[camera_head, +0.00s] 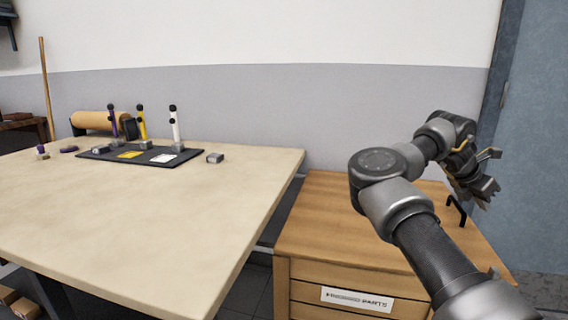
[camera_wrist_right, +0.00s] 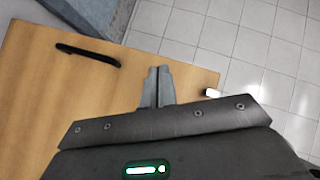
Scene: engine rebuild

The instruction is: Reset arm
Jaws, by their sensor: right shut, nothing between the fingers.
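My right arm comes in from the lower right in the head view, bent at the elbow above the wooden cabinet (camera_head: 325,220). My right gripper (camera_head: 488,188) hangs over the far right side of the cabinet. In the right wrist view the right gripper's fingers (camera_wrist_right: 158,85) are together with nothing between them. The cabinet top (camera_wrist_right: 60,100) lies below them, with floor tiles beyond its edge. My left gripper is not in view.
A black handle (camera_wrist_right: 88,54) stands on the cabinet top near my right gripper; it also shows in the head view (camera_head: 457,208). A beige table (camera_head: 150,225) holds a black mat (camera_head: 175,160) with several coloured upright pieces. A blue panel (camera_head: 530,160) stands at the right.

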